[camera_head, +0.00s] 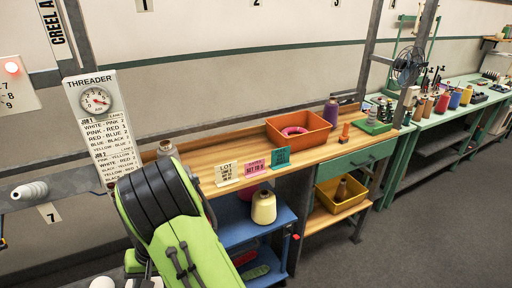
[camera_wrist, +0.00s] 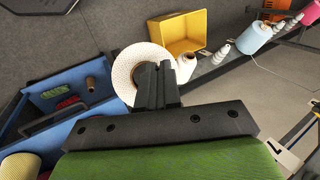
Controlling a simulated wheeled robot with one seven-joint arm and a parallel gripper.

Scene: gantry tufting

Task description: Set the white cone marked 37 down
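A white cone (camera_wrist: 131,66) with a dotted surface shows in the wrist view, seen end-on behind my fingers. My gripper (camera_wrist: 157,80) has its two black fingers close together over the cone's middle, and they appear shut on it. The fingers hide the cone's centre, and no number 37 is readable. In the head view my arm hides the gripper and this cone.
The wooden bench holds an orange bin (camera_head: 314,136), a purple cone (camera_head: 331,112) and small signs. A cream cone (camera_head: 264,208) stands on the blue shelf unit (camera_head: 228,240). A yellow bin (camera_head: 325,200) sits under the bench.

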